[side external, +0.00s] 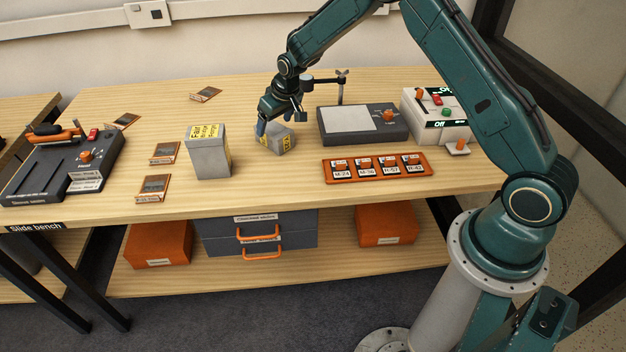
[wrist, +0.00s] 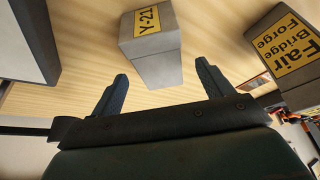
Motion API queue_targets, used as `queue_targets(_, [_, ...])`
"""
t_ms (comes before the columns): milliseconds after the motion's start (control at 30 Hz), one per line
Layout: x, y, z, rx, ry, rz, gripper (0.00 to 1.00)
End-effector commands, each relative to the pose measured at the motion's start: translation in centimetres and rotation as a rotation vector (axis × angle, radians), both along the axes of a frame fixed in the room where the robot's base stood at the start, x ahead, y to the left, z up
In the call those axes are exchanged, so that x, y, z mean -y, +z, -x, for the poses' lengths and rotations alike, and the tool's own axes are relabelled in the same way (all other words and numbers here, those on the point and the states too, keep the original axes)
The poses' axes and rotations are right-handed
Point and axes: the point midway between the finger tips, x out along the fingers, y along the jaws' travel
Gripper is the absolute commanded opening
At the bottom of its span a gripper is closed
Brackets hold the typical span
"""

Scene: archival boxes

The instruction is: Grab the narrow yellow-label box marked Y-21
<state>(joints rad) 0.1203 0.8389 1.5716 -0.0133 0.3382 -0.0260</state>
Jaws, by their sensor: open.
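The narrow grey box with the yellow Y-21 label (wrist: 150,56) stands on the bench in the wrist view, just beyond and between my fingertips. In the side view the same small grey box (side external: 269,137) sits on the bench under my gripper, partly hidden by it. My gripper (wrist: 160,88) is open, with one blue finger on each side and nothing held. In the side view my gripper (side external: 270,125) points down at the box. I cannot tell whether a finger touches it.
A dark flat-topped device (side external: 340,138) stands to the right. An orange tray of labelled pieces (side external: 340,179) lies in front of it.

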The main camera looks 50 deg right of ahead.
Motion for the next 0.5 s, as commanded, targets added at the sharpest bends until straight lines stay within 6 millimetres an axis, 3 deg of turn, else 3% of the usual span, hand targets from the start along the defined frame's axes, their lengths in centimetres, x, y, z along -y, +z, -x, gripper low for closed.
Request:
queue_targets(267, [0.0,-0.7,-0.2,-0.002,0.000,0.000,0.79])
queue_targets(500, [0.2,-2.9,-1.0,-0.003,0.000,0.000,0.79])
